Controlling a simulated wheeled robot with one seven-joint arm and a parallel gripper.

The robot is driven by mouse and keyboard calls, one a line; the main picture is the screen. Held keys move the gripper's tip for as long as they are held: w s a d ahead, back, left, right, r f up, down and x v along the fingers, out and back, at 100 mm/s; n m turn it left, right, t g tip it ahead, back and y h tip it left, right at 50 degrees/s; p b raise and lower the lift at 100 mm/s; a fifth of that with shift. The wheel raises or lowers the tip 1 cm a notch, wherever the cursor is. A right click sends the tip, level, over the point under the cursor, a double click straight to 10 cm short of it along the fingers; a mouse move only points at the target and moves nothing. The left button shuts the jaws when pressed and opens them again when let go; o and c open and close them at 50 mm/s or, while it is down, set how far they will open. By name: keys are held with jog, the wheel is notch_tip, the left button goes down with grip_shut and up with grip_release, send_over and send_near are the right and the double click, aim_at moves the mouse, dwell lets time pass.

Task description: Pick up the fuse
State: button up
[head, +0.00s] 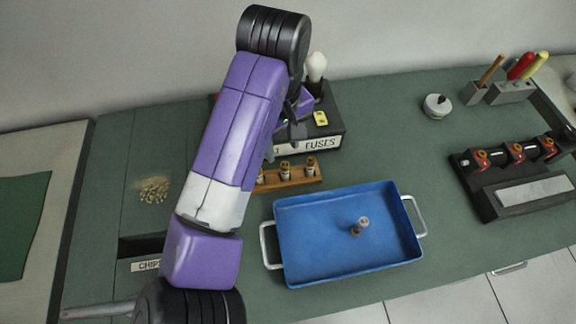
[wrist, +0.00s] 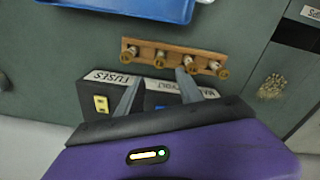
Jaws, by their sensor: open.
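Several small fuses (wrist: 160,56) with brass ends and pale bodies stand in a row in a wooden rack (wrist: 146,44). In the head view the rack (head: 290,182) is partly hidden by my arm, with some fuses (head: 285,169) showing. Another small metal-capped cylinder, which looks like a fuse (head: 360,226), is in the blue tray (head: 320,268). My gripper (wrist: 159,77) is open, its two fingers apart over the black box and close to the rack in the picture. In the head view the gripper (head: 292,130) is mostly behind my arm.
A black box labelled FUSES (head: 335,140) with a bulb (head: 316,68) and yellow switch stands behind the rack. Chips (head: 153,190) lie at left.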

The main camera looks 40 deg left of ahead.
aim_at(285, 165)
jog(key=shift+s+d, duration=0.3)
jog(key=shift+s, duration=0.15)
jog(key=shift+f+n, duration=0.25)
jog(key=shift+n, duration=0.05)
jog(key=f, duration=0.2)
jog(key=f+p, duration=0.1)
jog(key=f, duration=0.4)
jog(key=shift+w+d+f+p, duration=0.15)
jog(key=shift+w+d+p, duration=0.1)
jog(key=shift+d+p, duration=0.05)
jog(key=shift+c, duration=0.4)
grip_shut()
